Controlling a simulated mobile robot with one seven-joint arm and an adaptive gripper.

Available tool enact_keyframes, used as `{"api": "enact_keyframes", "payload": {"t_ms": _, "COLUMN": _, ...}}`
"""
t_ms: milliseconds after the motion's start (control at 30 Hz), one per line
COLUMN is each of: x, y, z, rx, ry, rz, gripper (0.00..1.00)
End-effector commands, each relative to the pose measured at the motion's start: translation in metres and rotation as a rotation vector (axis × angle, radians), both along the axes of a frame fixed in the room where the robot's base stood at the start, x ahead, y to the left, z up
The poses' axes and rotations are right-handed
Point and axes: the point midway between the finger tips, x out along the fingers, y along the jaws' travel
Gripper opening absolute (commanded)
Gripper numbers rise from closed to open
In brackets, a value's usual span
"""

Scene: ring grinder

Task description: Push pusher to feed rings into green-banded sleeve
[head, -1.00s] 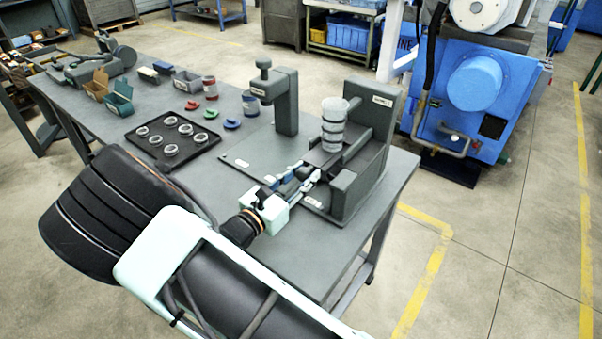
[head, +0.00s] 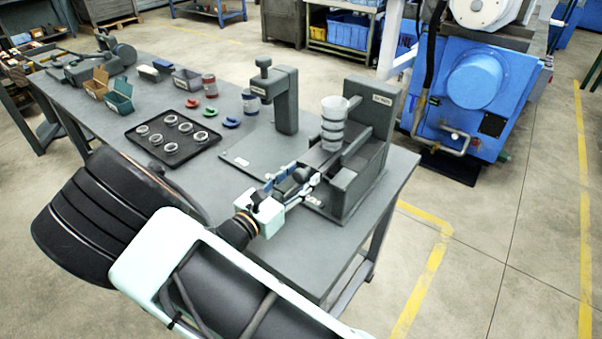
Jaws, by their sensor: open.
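The feeding fixture (head: 362,165) stands at the near right end of the bench, with an upright back plate. A translucent sleeve or tube holding stacked dark-edged rings (head: 334,124) stands upright on it. My gripper (head: 307,171) is at the fixture's left side, low over its base, with fingers spread. A dark rounded part (head: 301,176), possibly the pusher's handle, shows between the fingers; I cannot tell if they touch it. No green band can be made out. Cups with red (head: 209,85) and blue (head: 250,102) bands stand farther back.
A press-like stand (head: 286,100) rises just left of the fixture. A black tray (head: 160,152) holds several rings. Small red, green and blue pieces lie near it, with bins (head: 119,97) behind. A blue machine (head: 470,90) stands beyond the bench. Bare bench top lies in front of the fixture.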

Motion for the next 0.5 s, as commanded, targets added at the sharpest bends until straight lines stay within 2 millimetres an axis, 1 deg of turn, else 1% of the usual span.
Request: {"api": "enact_keyframes", "payload": {"t_ms": 500, "x": -0.027, "y": 0.022, "z": 0.0, "rx": 0.001, "ry": 0.001, "rz": 0.002, "gripper": 0.43}}
